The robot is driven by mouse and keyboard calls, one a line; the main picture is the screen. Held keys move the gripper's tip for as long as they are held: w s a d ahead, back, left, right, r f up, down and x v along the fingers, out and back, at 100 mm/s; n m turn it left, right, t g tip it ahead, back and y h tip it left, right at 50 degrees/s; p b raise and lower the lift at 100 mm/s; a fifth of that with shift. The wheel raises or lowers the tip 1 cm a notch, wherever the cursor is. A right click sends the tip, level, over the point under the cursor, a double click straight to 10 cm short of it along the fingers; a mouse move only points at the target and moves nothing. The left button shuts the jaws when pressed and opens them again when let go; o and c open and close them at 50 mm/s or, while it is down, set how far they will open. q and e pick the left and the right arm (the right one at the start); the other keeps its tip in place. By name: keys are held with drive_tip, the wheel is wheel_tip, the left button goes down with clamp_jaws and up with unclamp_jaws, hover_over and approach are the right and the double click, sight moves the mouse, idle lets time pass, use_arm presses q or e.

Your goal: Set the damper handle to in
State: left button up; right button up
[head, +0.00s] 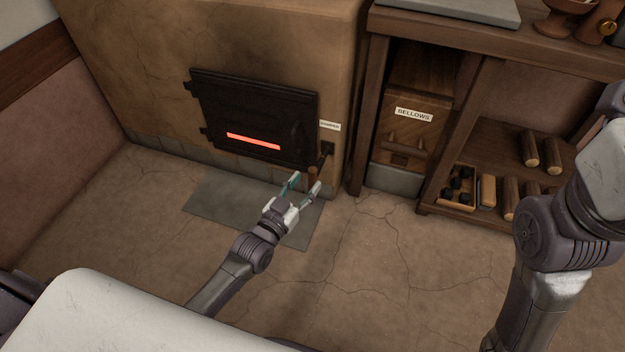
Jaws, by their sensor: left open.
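The damper handle (313,172) has a short wooden grip on a dark rod at the right side of the stove front. A small white label (330,126) is fixed above it, its lettering too small to read surely. My left gripper (306,183) is open, its two fingers pointing up toward the handle. The grip's lower end shows close to and between the fingertips; I cannot tell whether they touch it. My right arm is at the right edge, and its gripper is not in view.
The stove's dark iron door (255,115) is shut, with a glowing slot. A grey floor plate (225,207) lies below. To the right stand a wooden box labelled BELLOWS (405,145) and a shelf (470,215) with logs and a small crate (460,172). The middle floor is clear.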

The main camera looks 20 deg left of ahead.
sight(310, 177)
use_arm(q)
drive_tip(key=shift+b+x, duration=0.7)
drive_tip(key=shift+x, duration=1.45)
drive_tip(key=shift+c, duration=0.4)
clamp_jaws()
